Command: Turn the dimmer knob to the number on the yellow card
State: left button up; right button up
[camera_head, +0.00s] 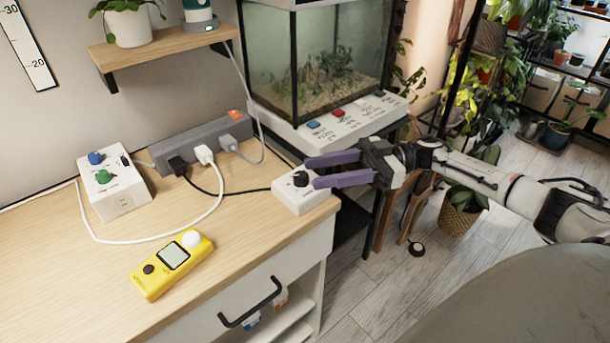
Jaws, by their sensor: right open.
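The dimmer is a small white box (296,203) with a black knob (300,178) on top, at the right front corner of the wooden cabinet top. My right gripper (313,172) comes in from the right with its two purple fingers apart. The fingertips are at the knob's right side in the picture; I cannot tell if they touch it. No number can be read on the dimmer. I see no yellow card; the yellow thing in view is a handheld meter (171,264) with a small screen and a white dome. My left gripper is out of view.
A grey power strip (200,139) with plugs and cables lies behind the dimmer. A white box with blue and green knobs (113,185) stands at the left. A glass terrarium (315,65) stands behind on a white base with colored buttons. The front cabinet top is mostly clear.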

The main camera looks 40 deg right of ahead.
jog(key=v, duration=0.5)
jog(key=shift+d+b, duration=0.15)
jog(key=shift+b, duration=0.15)
